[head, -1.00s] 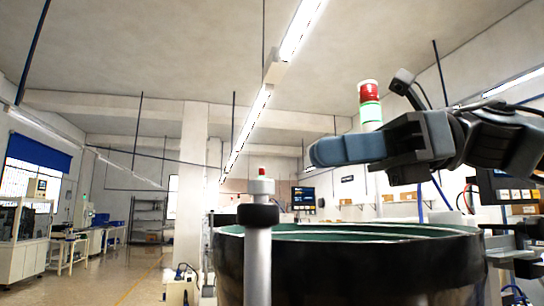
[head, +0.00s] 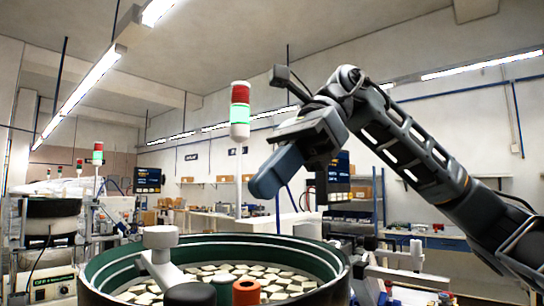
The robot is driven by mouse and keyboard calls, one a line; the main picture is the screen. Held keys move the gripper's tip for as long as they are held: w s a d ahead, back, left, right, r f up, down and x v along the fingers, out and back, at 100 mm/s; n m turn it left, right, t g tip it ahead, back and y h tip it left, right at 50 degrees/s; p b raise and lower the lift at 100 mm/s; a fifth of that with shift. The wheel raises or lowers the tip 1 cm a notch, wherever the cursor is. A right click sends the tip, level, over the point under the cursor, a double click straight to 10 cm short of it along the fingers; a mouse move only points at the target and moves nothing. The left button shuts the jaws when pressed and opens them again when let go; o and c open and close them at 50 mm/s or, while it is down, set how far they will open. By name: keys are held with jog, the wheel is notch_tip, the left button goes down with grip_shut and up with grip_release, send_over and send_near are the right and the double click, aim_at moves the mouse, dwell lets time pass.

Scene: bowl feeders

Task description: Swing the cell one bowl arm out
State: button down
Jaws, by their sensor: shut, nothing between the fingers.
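A large round bowl (head: 90,270) with a dark outer wall and green inside stands low in the head view and holds many pale flat parts. A light grey arm (head: 158,262) with a round knob on top reaches over the bowl's near left side. It seems to be the bowl arm; its lower end is partly hidden by a black round cap (head: 190,294). My gripper (head: 264,184) is shut and empty, blue-grey fingers pointing down left. It is above the bowl's far right rim, well apart from the grey arm.
A red, white and green signal tower (head: 240,112) rises behind the bowl, close to my gripper in the picture. A second bowl feeder (head: 52,222) stands at the left. A dark screen (head: 147,180) and shelving are at the back.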

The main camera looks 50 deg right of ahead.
aim_at(168, 252)
jog(key=p+x, duration=0.1)
jog(key=x, duration=0.4)
jog(key=shift+a, duration=0.1)
jog(key=a, duration=0.2)
jog(key=a+p, duration=0.1)
jog(key=shift+w+a+f+p, duration=0.1)
jog(key=shift+w+a+p, duration=0.2)
jog(key=shift+w+a, duration=0.1)
